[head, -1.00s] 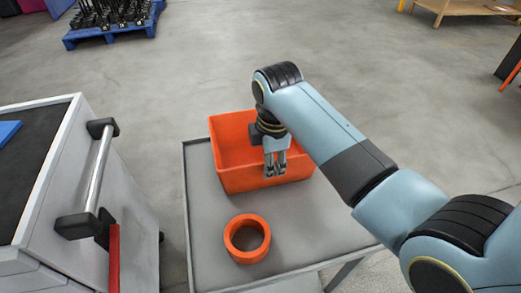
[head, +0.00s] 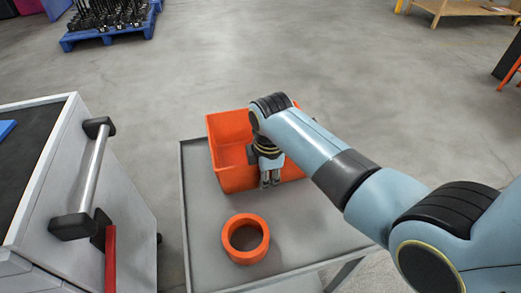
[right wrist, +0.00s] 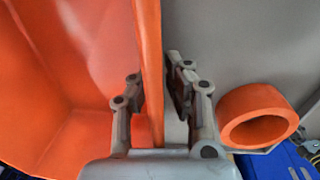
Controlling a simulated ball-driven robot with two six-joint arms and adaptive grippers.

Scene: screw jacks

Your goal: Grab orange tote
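The orange tote (head: 229,130) is an open box standing upright on the grey table. My right gripper (head: 270,181) is at its near wall in the head view. In the right wrist view, the tote wall (right wrist: 149,50) runs between the two fingers of the right gripper (right wrist: 155,95). One finger is on the inner side and the other on the outer side, with a gap showing on the outer side. The gripper looks open around the wall. My arm hides part of the tote's right side. My left gripper is not in view.
An orange ring (head: 245,238) lies on the table (head: 205,215) in front of the tote, and also shows in the right wrist view (right wrist: 255,115). A grey cabinet (head: 80,200) with a metal handle (head: 85,180) stands at left. A blue pallet (head: 112,30) is farther back.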

